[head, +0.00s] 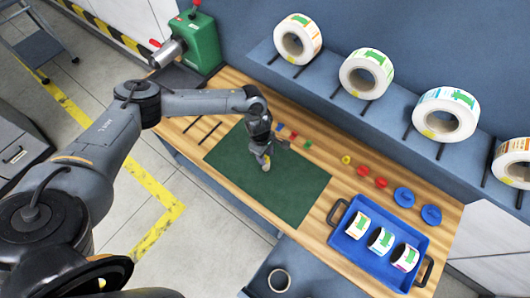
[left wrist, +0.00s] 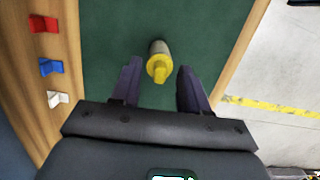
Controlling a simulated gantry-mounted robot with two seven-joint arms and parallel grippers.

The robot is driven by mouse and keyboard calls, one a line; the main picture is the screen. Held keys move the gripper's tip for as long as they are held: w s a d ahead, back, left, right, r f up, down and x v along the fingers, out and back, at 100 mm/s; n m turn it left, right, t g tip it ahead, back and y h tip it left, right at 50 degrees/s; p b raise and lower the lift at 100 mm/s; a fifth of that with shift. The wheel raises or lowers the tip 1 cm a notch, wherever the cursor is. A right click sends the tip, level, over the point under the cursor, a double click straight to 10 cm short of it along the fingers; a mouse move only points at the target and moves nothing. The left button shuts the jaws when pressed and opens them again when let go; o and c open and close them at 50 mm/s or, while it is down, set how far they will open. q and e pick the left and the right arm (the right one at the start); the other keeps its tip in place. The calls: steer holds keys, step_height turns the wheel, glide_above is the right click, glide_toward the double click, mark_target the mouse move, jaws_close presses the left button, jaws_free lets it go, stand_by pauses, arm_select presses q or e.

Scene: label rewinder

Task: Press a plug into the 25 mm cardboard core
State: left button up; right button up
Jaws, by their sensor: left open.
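My left gripper (head: 264,158) is over the green mat (head: 300,190) in the head view. In the left wrist view the left gripper (left wrist: 160,68) is open, its two dark fingers apart. A yellow plug (left wrist: 158,69) sits at the top of a short, pale upright cylinder (left wrist: 158,47), which looks like the core, on the green mat. Both show between and just beyond the fingertips, with a gap on each side. How deep the plug sits cannot be told. In the head view the gripper mostly hides them. My right gripper is not in view.
Small coloured plugs, including a red (left wrist: 43,23), a blue (left wrist: 50,66) and a white one (left wrist: 57,98), line the wooden bench. A blue tray (head: 339,239) holds three label rolls. Larger rolls (head: 366,74) stand on the back shelf. A green machine (head: 203,42) stands at the bench's far left.

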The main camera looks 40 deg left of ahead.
arm_select(q)
jaws_close()
stand_by(0.4)
steer(key=shift+f, duration=0.1)
stand_by(0.8)
steer(key=shift+c, duration=0.2)
jaws_free()
